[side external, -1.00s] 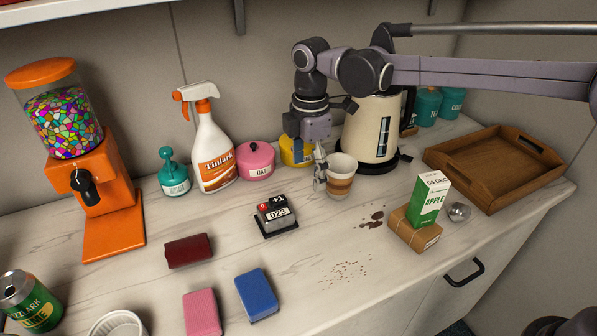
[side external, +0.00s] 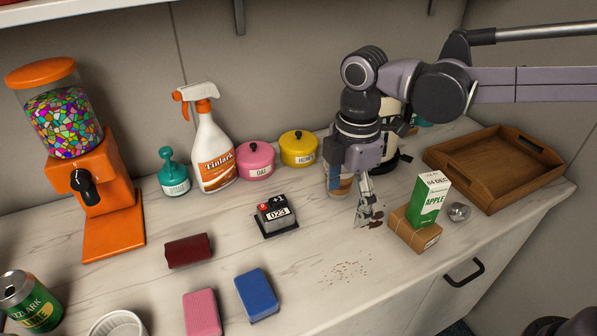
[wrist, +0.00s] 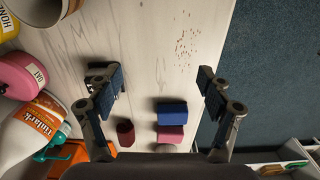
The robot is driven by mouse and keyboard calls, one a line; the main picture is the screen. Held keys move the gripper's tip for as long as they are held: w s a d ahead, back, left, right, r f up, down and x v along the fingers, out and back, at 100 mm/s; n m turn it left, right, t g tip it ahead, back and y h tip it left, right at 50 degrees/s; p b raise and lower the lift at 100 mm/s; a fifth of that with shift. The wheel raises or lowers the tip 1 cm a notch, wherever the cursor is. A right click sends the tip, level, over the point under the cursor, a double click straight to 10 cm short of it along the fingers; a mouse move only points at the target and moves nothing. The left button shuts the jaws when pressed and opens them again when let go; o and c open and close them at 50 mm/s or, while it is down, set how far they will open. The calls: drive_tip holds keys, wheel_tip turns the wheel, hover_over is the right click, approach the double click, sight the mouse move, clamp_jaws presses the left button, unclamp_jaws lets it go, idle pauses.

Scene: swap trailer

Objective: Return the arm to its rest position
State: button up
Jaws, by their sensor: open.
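My gripper (side external: 368,207) hangs over the counter, pointing down, above the brown spill and to the left of the juice carton. In the wrist view my gripper (wrist: 160,82) has its two fingers wide apart with nothing between them. Part of the cup also shows at the top left of the wrist view (wrist: 42,10). My arm reaches in from the right, and my wrist covers most of the cream kettle (side external: 391,130).
A green apple carton (side external: 429,199) stands on a brown box (side external: 414,231) close to my gripper's right. A wooden tray (side external: 494,170) lies at the right. Spray bottle (side external: 213,155), pink pot (side external: 256,160) and yellow pot (side external: 298,149) line the wall. Crumbs (side external: 346,271) lie on open counter in front.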

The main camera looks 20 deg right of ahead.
drive_tip(key=shift+s+f, duration=1.8)
drive_tip(key=shift+f, duration=0.1)
